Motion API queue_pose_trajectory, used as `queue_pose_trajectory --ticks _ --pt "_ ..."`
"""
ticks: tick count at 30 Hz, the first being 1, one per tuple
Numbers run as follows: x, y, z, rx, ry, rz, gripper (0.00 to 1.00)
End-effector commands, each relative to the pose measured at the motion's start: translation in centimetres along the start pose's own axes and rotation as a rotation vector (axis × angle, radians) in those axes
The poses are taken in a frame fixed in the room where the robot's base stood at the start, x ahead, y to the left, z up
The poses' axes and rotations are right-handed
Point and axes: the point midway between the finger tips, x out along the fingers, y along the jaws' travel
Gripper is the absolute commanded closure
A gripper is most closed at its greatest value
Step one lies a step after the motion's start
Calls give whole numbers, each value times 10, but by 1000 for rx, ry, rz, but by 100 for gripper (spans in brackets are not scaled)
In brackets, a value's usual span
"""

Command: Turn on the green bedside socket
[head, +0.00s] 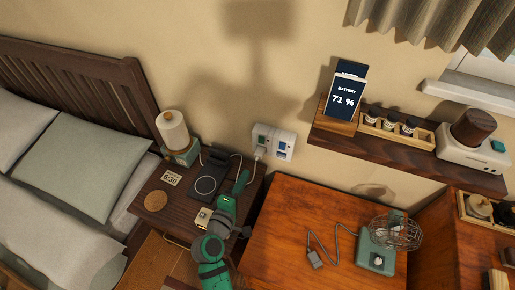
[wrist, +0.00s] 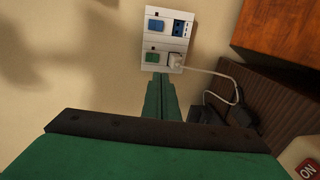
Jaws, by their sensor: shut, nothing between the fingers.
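The white socket panel (head: 273,142) is on the wall above the gap between the nightstand and the wooden desk. In the wrist view the panel (wrist: 166,40) has a green rocker switch (wrist: 153,56) beside a white plug (wrist: 176,61), and a blue rocker switch (wrist: 155,26) beside an empty blue socket (wrist: 179,29). My gripper (head: 243,176) is shut and empty, in front of the wall below the panel. In the wrist view its fingertips (wrist: 160,77) appear just below the panel's edge, near the green switch. I cannot tell whether they touch the panel.
The nightstand (head: 152,222) holds a lamp (head: 176,138), a charging pad (head: 209,182) and a clock (head: 171,178). A cord (wrist: 208,73) runs from the plug. The desk (head: 300,225) holds a small fan (head: 380,250). A wall shelf (head: 385,155) is at the right.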

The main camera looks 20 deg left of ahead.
Motion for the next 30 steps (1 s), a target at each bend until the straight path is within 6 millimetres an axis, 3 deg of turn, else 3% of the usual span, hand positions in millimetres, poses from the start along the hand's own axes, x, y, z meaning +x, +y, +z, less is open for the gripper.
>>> queue_pose_trajectory --ticks 17,30 --pt "10 6 1 -17 -18 11 100" --pt "80 7 -4 -17 -8 12 100"
